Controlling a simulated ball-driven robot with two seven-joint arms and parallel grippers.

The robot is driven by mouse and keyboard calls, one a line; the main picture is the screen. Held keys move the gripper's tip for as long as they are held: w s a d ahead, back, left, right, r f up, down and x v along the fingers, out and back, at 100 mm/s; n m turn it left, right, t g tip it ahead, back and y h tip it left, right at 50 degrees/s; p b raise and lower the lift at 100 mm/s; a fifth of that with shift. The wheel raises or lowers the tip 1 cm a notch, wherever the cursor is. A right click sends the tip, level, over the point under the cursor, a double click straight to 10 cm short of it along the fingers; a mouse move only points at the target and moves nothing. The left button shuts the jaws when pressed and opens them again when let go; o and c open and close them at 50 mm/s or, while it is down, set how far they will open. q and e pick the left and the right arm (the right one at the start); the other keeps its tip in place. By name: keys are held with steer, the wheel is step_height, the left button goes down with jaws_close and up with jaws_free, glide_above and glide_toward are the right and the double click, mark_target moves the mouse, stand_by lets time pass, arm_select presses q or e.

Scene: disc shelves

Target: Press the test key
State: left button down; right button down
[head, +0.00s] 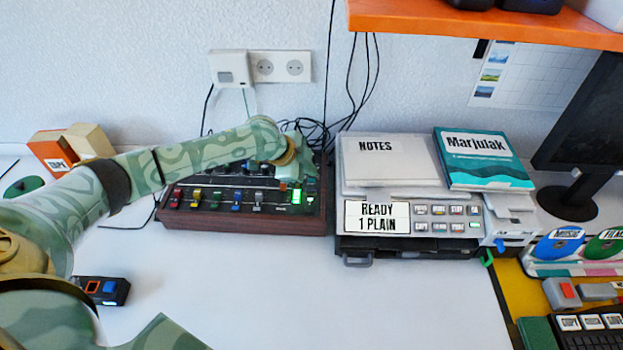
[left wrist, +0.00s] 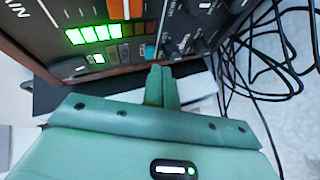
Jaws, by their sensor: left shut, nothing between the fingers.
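A dark control box (head: 245,222) with wooden sides stands at the back against the wall. It has a row of coloured fader knobs and a lit green meter (head: 296,197), which also shows in the left wrist view (left wrist: 95,33). My left gripper (head: 297,178) is over the right part of this box. In the left wrist view my left gripper (left wrist: 161,72) is shut and empty, its tips close to the panel's edge near a small teal key (left wrist: 150,52). I cannot tell whether they touch. An orange key (left wrist: 135,8) is farther up. I cannot read which key is the test key.
A grey printer (head: 465,212) reading "READY 1 PLAIN", with several small keys, stands to the right. Black cables (left wrist: 262,65) hang beside the box. An orange shelf (head: 480,20) overhangs at upper right.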

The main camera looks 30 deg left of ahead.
arm_select(q)
steer(key=shift+f, duration=0.1)
stand_by(0.3)
steer(key=shift+f, duration=0.35)
steer(key=shift+s+f, duration=0.25)
steer(key=shift+f, duration=0.15)
stand_by(0.4)
steer(key=shift+w, duration=0.1)
steer(key=shift+w+r, duration=0.1)
steer(key=shift+w+r+p, duration=0.1)
steer(key=shift+r+p, duration=0.4)
steer(key=shift+r, duration=0.4)
